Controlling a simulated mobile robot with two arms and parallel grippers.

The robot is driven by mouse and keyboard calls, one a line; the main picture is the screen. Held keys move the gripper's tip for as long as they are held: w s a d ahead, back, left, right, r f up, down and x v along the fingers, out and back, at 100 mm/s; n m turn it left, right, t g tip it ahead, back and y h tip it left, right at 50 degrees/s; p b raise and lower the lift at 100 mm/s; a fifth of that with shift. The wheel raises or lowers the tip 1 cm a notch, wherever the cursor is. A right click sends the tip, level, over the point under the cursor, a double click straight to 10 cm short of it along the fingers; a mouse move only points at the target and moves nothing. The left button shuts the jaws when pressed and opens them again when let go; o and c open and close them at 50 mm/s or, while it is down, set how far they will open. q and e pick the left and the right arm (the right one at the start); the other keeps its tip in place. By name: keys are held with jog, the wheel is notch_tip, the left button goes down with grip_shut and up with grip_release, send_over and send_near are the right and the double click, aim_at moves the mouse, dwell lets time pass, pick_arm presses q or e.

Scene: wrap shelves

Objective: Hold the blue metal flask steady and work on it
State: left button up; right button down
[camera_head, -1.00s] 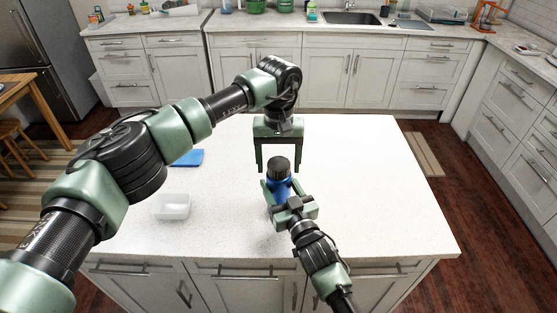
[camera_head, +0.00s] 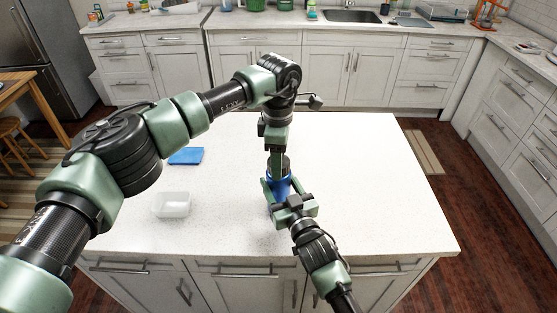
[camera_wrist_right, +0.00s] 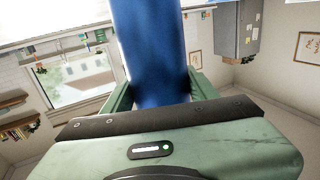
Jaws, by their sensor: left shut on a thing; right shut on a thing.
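The blue metal flask (camera_head: 279,185) stands upright on the white island, with a black cap (camera_head: 286,162) on top. My left gripper (camera_head: 277,163) comes down from above and is shut on the cap; its fingers partly hide it. My right gripper (camera_head: 278,189) is shut around the flask's body from the near side. In the right wrist view the blue body (camera_wrist_right: 150,50) fills the middle between the right fingers (camera_wrist_right: 160,95). The flask's lower part is hidden behind my right gripper.
A clear, empty-looking plastic container (camera_head: 172,205) sits on the island (camera_head: 370,190) to the left. A flat blue item (camera_head: 187,156) lies behind it. The right side of the island is bare. Counters with a sink (camera_head: 350,17) stand farther back.

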pick_arm(q)
jog(key=n, duration=0.7)
jog(key=shift+s, duration=0.1)
jog(key=n, duration=0.7)
jog(key=shift+n, duration=0.3)
jog(key=n, duration=0.7)
jog(key=shift+d+r, duration=0.1)
jog(key=n, duration=0.5)
jog(key=shift+r, duration=0.2)
jog(key=shift+r, duration=0.9)
